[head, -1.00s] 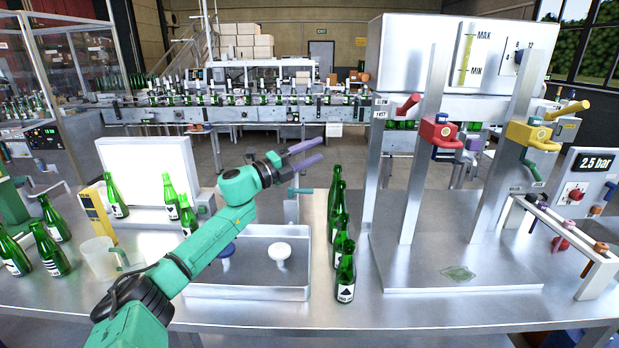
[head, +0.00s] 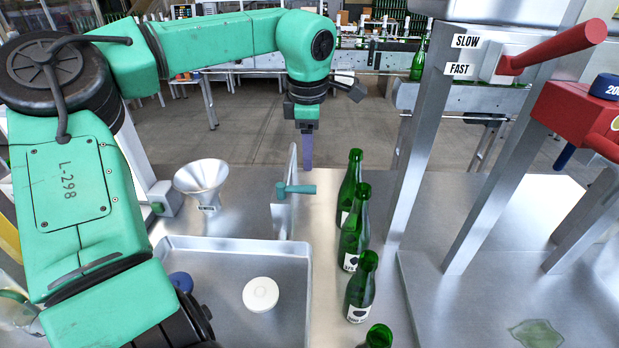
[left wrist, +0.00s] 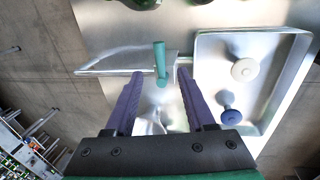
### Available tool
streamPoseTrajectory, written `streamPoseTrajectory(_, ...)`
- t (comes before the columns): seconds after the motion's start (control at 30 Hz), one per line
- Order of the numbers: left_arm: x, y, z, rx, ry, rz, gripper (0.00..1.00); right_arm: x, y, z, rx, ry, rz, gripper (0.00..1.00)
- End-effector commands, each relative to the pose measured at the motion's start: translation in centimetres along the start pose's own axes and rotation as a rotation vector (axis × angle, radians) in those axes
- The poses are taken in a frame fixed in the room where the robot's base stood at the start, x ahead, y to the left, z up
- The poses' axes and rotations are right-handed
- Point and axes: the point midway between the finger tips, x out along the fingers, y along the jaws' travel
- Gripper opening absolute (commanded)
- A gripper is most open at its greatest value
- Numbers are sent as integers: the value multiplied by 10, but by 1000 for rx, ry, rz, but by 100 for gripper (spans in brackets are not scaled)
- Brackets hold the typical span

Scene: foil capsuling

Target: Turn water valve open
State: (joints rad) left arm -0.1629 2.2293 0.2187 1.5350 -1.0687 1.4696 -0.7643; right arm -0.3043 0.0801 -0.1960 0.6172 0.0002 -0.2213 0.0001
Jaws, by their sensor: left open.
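A teal lever handle (head: 295,189) sticks out sideways from a metal upright (head: 284,215) at the back right of the sink-like tray. I take it to be the water valve. My left gripper (head: 307,165) points down just above and behind the lever, with its purple fingers seen edge-on. In the left wrist view the fingers of my left gripper (left wrist: 159,75) are spread apart. The teal lever (left wrist: 160,62) appears in the gap between their tips, apart from both fingers. I cannot tell how far below the tips it lies. My right gripper is out of view.
The metal tray (head: 309,270) holds a white round-topped piece (head: 261,294) and a blue one (head: 181,282). A metal funnel (head: 202,180) stands behind it. Several green bottles (head: 354,235) stand close to the right. A red lever (head: 555,48) is on the frame beyond.

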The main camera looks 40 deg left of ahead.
Motion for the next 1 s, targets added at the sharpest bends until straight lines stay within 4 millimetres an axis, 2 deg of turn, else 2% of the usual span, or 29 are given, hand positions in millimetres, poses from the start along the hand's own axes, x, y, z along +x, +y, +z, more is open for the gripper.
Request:
streamPoseTrajectory(0.2, 57, -1, 0, -1, 0, -8, 55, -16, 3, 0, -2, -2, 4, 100)
streamPoseTrajectory(0.4, 96, 0, 0, -2, -2, -4, 55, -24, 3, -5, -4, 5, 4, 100)
streamPoseTrajectory(0.5, 104, 0, 0, -3, -3, -3, 55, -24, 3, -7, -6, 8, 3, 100)
streamPoseTrajectory(0.73, 106, 0, 1, -3, -4, -1, 55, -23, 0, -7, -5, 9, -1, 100)
streamPoseTrajectory(0.87, 105, 0, 1, -3, -4, -1, 5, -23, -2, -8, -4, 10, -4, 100)
streamPoseTrajectory(0.9, 105, 0, 1, -3, -4, -1, 0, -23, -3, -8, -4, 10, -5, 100)
streamPoseTrajectory(1.0, 105, 0, 1, -3, -4, -1, 0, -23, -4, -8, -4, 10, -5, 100)
